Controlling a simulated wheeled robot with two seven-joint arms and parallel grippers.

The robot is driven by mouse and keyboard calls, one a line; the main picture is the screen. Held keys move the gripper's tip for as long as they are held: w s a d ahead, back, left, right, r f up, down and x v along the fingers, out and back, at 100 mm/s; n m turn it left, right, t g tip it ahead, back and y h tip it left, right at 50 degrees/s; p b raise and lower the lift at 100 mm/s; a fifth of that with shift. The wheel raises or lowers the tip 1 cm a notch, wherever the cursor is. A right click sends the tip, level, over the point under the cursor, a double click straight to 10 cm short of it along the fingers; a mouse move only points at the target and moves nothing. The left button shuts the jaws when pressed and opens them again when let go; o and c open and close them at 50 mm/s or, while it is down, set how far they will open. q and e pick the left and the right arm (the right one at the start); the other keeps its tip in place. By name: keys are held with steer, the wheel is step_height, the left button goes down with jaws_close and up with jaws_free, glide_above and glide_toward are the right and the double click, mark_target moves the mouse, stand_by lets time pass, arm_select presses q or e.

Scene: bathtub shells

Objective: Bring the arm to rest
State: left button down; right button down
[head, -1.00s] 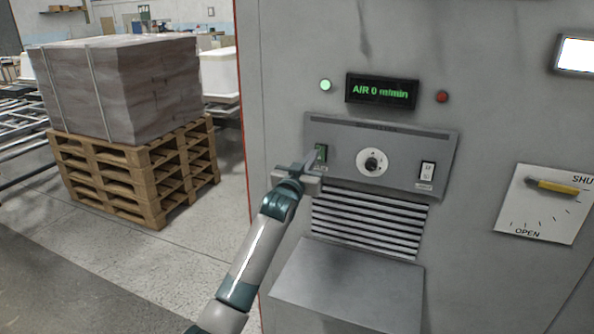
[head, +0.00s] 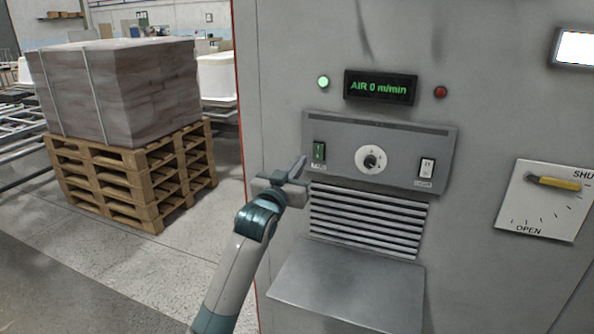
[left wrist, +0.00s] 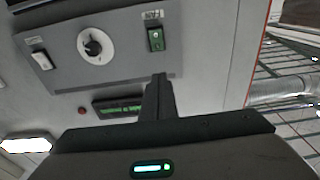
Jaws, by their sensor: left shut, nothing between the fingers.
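My left gripper (head: 297,168) is shut and empty. It stands in front of the grey machine cabinet, just below and left of the green rocker switch (head: 319,152). In the left wrist view the shut fingers (left wrist: 158,98) point toward the control panel, with the green switch (left wrist: 155,39) beyond their tips and a visible gap between. The panel (head: 385,130) also carries a round dial (head: 371,160) and a white switch (head: 427,169). The display (head: 380,87) reads "AIR 0 m/min". My right gripper is not in view.
A green lamp (head: 323,82) is lit beside the display; a red lamp (head: 440,91) is on its other side. Below are vent slats (head: 367,222) and a sloping metal shelf (head: 346,290). A yellow lever (head: 558,183) is at right. Stacked pallets (head: 135,175) stand left, with open floor between.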

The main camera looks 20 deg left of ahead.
arm_select(q)
steer(key=shift+s, duration=0.65)
